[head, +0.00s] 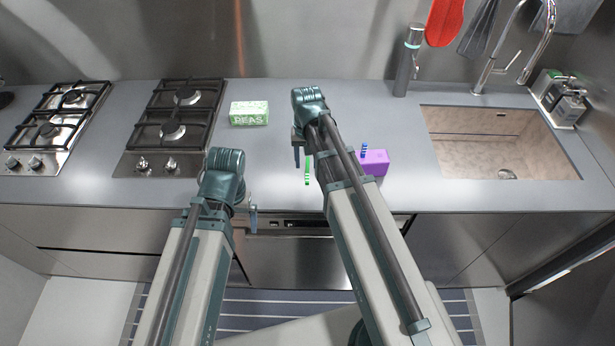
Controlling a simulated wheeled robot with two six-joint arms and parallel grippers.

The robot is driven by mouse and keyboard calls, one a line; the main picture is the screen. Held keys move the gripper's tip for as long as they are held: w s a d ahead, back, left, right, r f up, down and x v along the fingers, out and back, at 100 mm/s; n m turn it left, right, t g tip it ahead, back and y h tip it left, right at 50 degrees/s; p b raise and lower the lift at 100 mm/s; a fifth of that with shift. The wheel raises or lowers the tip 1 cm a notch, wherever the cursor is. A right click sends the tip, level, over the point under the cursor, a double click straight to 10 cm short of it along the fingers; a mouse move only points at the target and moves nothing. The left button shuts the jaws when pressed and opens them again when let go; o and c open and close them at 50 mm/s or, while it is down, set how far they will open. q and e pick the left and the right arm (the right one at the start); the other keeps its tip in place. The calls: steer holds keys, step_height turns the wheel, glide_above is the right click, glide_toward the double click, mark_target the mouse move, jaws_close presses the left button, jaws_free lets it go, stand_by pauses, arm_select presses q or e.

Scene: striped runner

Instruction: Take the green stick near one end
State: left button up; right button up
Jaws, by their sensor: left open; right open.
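The green stick (308,171) lies on the grey counter, roughly pointing from front to back, just left of my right arm. My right gripper (297,155) is open and points down close to the stick's left side; I cannot tell its height above the counter. My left gripper (253,218) is open and empty at the counter's front edge, left of and in front of the stick.
A purple block (375,163) with a blue item (364,150) beside it sits right of my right arm, partly hidden. A green peas box (249,114) stands behind. Hobs (172,130) are at left, a sink (500,150) at right. The counter between box and front edge is clear.

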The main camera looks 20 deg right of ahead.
mark_target(307, 177)
steer(key=shift+f, duration=0.1)
step_height(307, 177, down, 5)
steer(key=b, duration=0.5)
steer(key=shift+s+f, duration=0.1)
steer(key=shift+f, duration=0.05)
jaws_close()
